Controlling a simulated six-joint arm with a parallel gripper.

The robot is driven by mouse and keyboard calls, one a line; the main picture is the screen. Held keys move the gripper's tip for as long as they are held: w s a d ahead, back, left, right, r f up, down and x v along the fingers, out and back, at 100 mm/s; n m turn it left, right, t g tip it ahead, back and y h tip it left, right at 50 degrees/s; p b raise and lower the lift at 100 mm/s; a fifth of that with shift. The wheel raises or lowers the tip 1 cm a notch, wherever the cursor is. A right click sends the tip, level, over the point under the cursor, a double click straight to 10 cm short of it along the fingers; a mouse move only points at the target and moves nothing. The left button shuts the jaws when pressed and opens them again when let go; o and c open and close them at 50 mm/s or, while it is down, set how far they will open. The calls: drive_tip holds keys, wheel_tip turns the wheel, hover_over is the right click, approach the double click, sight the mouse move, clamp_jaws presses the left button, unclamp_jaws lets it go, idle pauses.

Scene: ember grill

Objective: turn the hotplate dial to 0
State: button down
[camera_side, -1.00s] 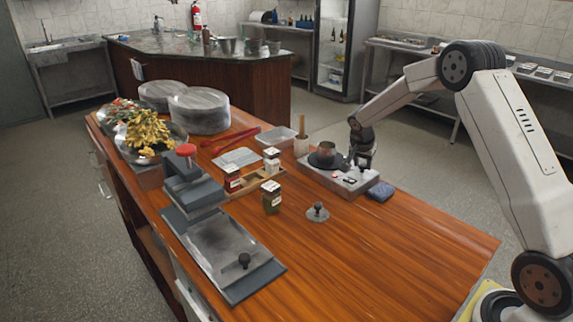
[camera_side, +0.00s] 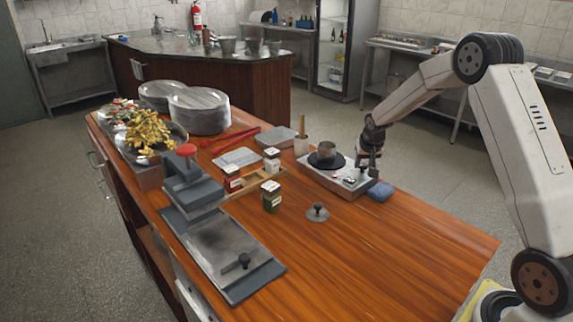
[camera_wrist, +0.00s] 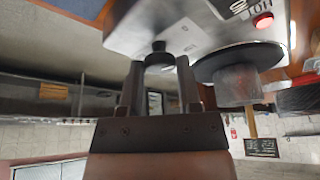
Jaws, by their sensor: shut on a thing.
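The hotplate (camera_side: 318,178) is a low silver-grey box near the far right edge of the wooden table. My gripper (camera_wrist: 160,66) is shut on the dial. In the side view my gripper (camera_side: 367,164) is at the hotplate's right end and hides the dial. I cannot read the dial's setting.
A blue sponge (camera_side: 380,192) lies just right of the hotplate. A round lid (camera_side: 317,212), a spice jar (camera_side: 271,197) and a wooden caddy (camera_side: 254,184) stand nearby on the left. A grey press (camera_side: 222,245) is farther left. The table's front right is clear.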

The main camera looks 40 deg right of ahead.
drive_tip(key=shift+n+t+y, duration=0.3)
drive_tip(key=shift+n+y, duration=0.2)
drive_tip(key=shift+n, duration=0.9)
drive_tip(key=shift+d+n, duration=0.1)
drive_tip(key=shift+n, duration=0.3)
drive_tip(key=shift+c, duration=1.5)
unclamp_jaws()
drive_tip(key=shift+s, duration=0.1)
drive_tip(key=shift+r, duration=0.2)
drive_tip(key=v, duration=0.7)
drive_tip(key=shift+s+r, duration=0.2)
drive_tip(key=s+a+f+n+y, duration=0.1)
drive_tip(key=s+a+f+n, duration=0.1)
drive_tip(key=s+a, duration=0.7)
drive_tip(key=s+a+f+n+g, duration=0.1)
drive_tip(key=s+a+f+n, duration=0.1)
drive_tip(key=s+a, duration=0.7)
drive_tip(key=a, duration=0.7)
drive_tip(key=shift+s+f+y, duration=0.25)
drive_tip(key=shift+s+y, duration=0.05)
drive_tip(key=shift+y, duration=0.1)
